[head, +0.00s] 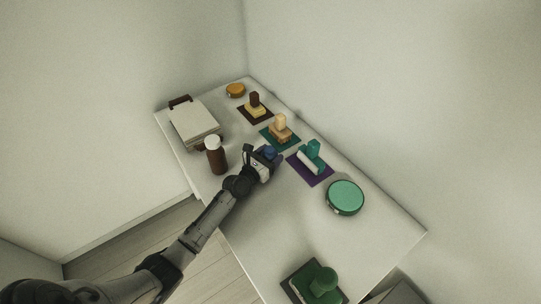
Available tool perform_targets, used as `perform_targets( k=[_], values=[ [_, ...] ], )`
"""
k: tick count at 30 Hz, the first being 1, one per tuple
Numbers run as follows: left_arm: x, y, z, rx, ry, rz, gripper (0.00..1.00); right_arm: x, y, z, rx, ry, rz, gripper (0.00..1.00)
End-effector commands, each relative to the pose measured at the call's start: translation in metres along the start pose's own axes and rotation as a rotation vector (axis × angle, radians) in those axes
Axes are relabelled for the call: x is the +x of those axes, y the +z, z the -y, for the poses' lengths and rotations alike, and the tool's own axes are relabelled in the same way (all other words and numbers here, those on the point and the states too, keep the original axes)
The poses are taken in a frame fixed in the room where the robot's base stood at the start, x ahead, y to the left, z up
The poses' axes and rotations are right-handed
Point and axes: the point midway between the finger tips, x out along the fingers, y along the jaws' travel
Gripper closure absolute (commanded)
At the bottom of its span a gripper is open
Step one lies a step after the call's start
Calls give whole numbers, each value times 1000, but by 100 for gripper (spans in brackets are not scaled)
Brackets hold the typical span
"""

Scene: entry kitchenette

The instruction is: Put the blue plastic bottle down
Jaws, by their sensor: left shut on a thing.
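My left gripper (264,159) reaches over the white counter from the front left and is shut on the blue plastic bottle (270,152). Only a small dark blue part of the bottle shows between the fingers; the rest is hidden by the gripper. The bottle is over the middle of the counter (255,215), just left of the purple mat and below the teal mat. I cannot tell whether its base touches the counter. My right gripper is not in view.
A brown bottle with a white cap (216,158) stands left of the gripper, before a pale hinged appliance (194,122). Dark red (244,113), teal (267,136) and purple (310,177) mats hold items. A green tin (345,197) stands right.

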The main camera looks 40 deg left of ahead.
Motion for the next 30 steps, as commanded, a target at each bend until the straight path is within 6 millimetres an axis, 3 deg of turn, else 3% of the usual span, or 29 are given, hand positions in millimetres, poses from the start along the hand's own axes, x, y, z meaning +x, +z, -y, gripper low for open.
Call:
perform_targets(
  k=[2, 3, 10, 21, 30],
  values=[
    [0, -4, 0, -1, 0, 0, 62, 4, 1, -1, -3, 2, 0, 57],
    [0, -3, 0, -1, 0, 0, 37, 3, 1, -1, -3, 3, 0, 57],
    [0, -3, 0, 0, 0, 0, 15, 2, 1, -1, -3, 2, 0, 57],
    [-2, 2, 0, 1, 0, -1, 14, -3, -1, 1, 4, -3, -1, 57],
    [-55, 0, 0, -1, -1, -3, 14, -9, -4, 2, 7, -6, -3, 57]
  ],
)
